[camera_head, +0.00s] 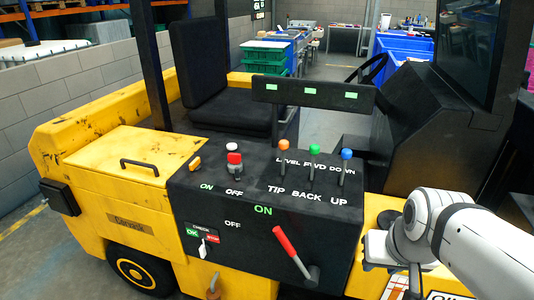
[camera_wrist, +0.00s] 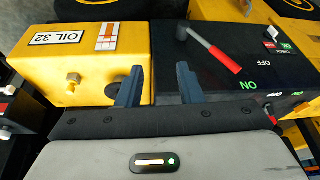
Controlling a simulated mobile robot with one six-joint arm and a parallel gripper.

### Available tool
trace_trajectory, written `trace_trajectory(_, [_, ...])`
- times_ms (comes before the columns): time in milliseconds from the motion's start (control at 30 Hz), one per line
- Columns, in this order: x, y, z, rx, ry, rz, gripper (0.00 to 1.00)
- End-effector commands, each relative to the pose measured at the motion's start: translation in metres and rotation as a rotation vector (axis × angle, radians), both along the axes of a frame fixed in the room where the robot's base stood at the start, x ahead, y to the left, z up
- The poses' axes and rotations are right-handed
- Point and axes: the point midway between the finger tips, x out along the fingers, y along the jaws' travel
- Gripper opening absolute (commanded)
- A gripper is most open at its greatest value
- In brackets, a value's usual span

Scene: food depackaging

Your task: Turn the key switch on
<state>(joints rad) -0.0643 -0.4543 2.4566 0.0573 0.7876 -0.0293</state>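The yellow and black machine's dark front panel (camera_head: 255,262) carries a CHECK label with a green and a red field. A small pale key-like piece (camera_head: 201,249) hangs just below the label; it looks like the key switch, but its exact setting is too small to read. In the wrist view, a pale piece (camera_wrist: 274,33) sits by the same green and red fields at the upper right. My gripper (camera_wrist: 158,76) is open and empty, its two dark fingers apart, above the machine's edge and well away from the key-like piece.
A red-handled lever (camera_head: 287,243) juts from the front panel between my arm and the key-like piece. Orange, green and blue knobbed levers (camera_head: 314,152) and a red button (camera_head: 234,158) stand on top. A yellow OIL 32 box (camera_wrist: 85,62) lies left of the fingers.

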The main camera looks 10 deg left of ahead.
Motion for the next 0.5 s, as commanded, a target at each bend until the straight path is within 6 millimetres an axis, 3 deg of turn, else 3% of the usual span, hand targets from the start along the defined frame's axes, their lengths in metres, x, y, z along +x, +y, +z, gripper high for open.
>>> trace_trajectory(33, [0.025,0.02,-0.007,0.028,-0.056,0.047,0.33])
trace_trajectory(167, [0.107,0.087,-0.005,0.123,-0.279,0.151,0.33])
trace_trajectory(300, [0.189,0.171,0.0,0.208,-0.544,0.204,0.33])
trace_trajectory(400, [0.232,0.227,-0.002,0.234,-0.719,0.197,0.33])
trace_trajectory(500, [0.263,0.28,-0.011,0.232,-0.875,0.154,0.33])
